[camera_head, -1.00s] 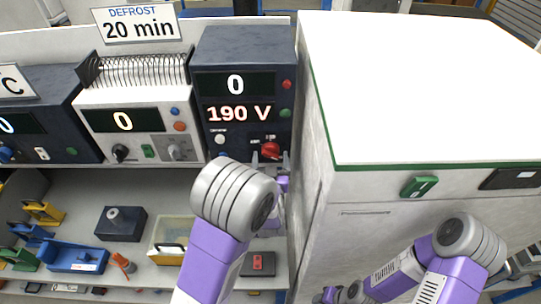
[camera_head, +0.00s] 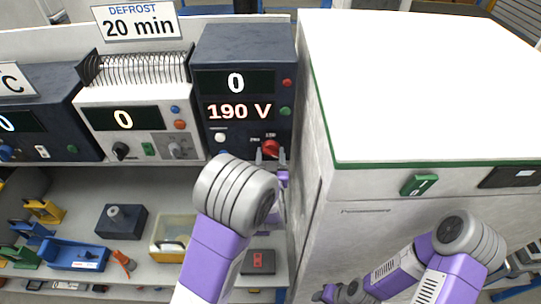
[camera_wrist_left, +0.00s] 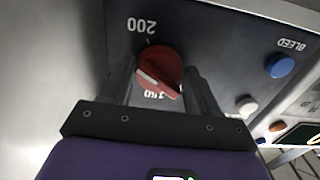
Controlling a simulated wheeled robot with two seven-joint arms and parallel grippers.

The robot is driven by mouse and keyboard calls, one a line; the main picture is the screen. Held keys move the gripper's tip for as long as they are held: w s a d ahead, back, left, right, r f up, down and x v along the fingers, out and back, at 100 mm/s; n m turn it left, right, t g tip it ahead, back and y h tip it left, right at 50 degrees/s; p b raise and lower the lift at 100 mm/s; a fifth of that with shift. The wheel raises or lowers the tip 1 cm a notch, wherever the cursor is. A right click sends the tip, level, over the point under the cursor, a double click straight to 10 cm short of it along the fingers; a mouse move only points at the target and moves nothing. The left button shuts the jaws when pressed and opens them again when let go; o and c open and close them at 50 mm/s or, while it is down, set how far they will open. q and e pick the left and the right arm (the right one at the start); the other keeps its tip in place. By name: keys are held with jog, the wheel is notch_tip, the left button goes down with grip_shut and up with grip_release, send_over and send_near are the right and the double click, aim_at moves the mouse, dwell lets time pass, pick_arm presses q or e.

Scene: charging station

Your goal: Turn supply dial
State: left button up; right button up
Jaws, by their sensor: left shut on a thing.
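The supply unit (camera_head: 245,55) is a dark box whose displays read 0 and 190 V. Its red dial (camera_head: 271,147) sits low on the front, partly hidden by my left gripper (camera_head: 270,156). In the left wrist view the red dial (camera_wrist_left: 159,70) has a white pointer mark and an upside-down 200 label near it. My left gripper (camera_wrist_left: 160,85) is shut on the dial, one finger on each side. My right arm shows at the lower right; its end is near the bottom edge, and its fingers cannot be made out.
A white cabinet (camera_head: 420,80) with a green edge stands close on the right. A white unit with a coil (camera_head: 125,115) is on the left. Blue (camera_wrist_left: 279,66) and white (camera_wrist_left: 247,106) buttons lie beside the dial. The lower shelf holds bins and tools.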

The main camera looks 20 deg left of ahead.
pick_arm(q)
jog(key=shift+m, duration=2.8)
jog(key=o, duration=1)
jog(key=b+v, duration=0.1)
jog(key=v, duration=0.6)
jog(key=shift+s+r, duration=0.1)
jog(key=shift+s, duration=0.25)
